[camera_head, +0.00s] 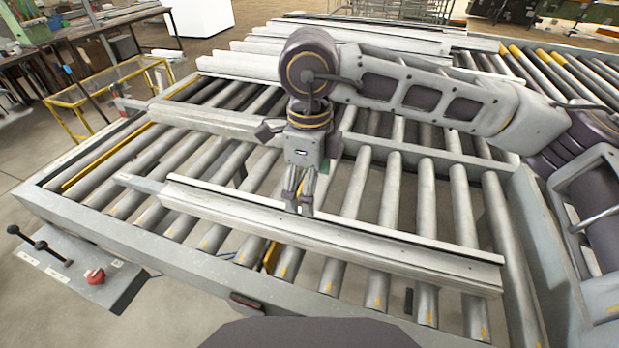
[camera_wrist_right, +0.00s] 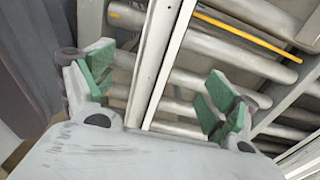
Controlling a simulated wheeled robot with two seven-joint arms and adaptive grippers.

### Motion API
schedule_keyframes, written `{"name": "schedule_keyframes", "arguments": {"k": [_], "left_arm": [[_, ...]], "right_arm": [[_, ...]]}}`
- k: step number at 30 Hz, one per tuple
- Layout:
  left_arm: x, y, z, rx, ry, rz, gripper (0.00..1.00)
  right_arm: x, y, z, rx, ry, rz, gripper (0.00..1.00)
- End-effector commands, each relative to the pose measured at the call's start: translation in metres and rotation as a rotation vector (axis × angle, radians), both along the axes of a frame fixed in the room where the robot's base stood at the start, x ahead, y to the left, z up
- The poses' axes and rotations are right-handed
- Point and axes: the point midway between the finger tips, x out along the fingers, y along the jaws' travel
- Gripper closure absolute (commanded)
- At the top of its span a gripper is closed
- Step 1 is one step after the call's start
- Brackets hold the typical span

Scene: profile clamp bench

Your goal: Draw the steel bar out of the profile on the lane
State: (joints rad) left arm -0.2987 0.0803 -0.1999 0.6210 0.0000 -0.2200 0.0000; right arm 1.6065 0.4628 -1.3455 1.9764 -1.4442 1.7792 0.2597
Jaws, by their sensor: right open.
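The pale profile (camera_head: 380,243) lies lengthwise on the near roller lane (camera_head: 45,198). A short grey length of the steel bar (camera_head: 139,183) sticks out of its left end; the rest is hidden inside the profile. My right gripper (camera_head: 300,200) points down over the middle of the profile, well to the right of the bar's end. In the right wrist view my right gripper (camera_wrist_right: 160,88) is open, with green pads on either side of the profile (camera_wrist_right: 157,60). My left gripper is not in view.
A control box with a red knob (camera_head: 96,276) hangs at the front left. A yellow frame (camera_head: 65,103) stands on the floor to the left.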

Motion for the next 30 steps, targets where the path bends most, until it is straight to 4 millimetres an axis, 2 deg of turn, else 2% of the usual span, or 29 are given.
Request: {"name": "schedule_keyframes", "arguments": {"k": [14,20,30], "left_arm": [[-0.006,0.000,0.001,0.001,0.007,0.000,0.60],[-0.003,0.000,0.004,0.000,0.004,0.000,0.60],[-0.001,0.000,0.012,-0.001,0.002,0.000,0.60]], "right_arm": [[0.000,0.000,-0.007,-0.001,0.001,0.000,0.12],[0.000,0.000,-0.023,-0.002,0.002,0.000,0.12],[-0.001,0.000,-0.063,-0.001,0.003,0.000,0.12]]}}
